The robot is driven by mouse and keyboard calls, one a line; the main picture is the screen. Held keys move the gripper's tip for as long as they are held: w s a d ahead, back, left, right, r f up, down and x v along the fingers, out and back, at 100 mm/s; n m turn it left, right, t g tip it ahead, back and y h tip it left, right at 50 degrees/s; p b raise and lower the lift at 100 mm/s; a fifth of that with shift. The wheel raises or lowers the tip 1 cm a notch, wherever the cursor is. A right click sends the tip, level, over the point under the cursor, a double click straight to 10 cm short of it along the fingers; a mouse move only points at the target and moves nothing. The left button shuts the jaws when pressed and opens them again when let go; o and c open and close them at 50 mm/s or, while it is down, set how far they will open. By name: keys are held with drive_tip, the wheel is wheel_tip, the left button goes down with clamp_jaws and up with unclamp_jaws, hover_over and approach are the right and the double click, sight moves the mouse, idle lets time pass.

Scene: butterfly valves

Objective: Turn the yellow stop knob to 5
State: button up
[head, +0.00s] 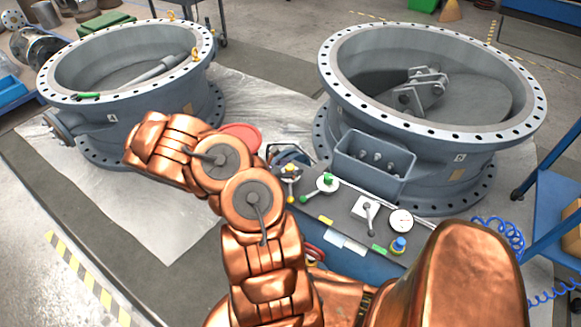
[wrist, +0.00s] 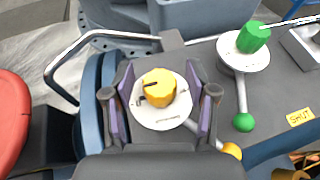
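The yellow stop knob (wrist: 158,88) sits on a round white dial plate (wrist: 160,115) in the middle of the wrist view. A dark pointer mark on the knob points left. My gripper (wrist: 162,103) is open, with one purple-padded finger on each side of the knob and dial plate. Gaps show between the fingers and the knob, and I see no contact. The dial's numbers are too small to read. In the head view, a small yellow part (head: 291,169) shows beside my arm; the arm hides much of that area.
A green knob (wrist: 254,37) with a green-balled lever (wrist: 243,122) stands to the right. A yellow ball (wrist: 232,150) lies close to the right finger. A metal handle rail (wrist: 75,50) is at the left. A grey bin (head: 374,163) and large flanged valves (head: 430,90) stand behind.

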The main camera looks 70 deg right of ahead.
clamp_jaws()
drive_tip(key=shift+f+m+g+y, duration=0.1)
drive_tip(key=shift+m+g+y, duration=0.4)
drive_tip(key=shift+m, duration=0.1)
drive_tip(key=shift+m+g+y+b, duration=0.4)
drive_tip(key=shift+m+g+y, duration=0.5)
drive_tip(key=shift+m+g, duration=0.25)
drive_tip(key=m+g+y, duration=0.2)
drive_tip(key=m+y, duration=0.1)
drive_tip(key=shift+m+g+y+b, duration=0.55)
drive_tip(key=shift+m+g+y, duration=0.4)
drive_tip(key=shift+m+y, duration=1.65)
drive_tip(key=shift+a, duration=0.1)
drive_tip(key=shift+o, duration=0.2)
unclamp_jaws()
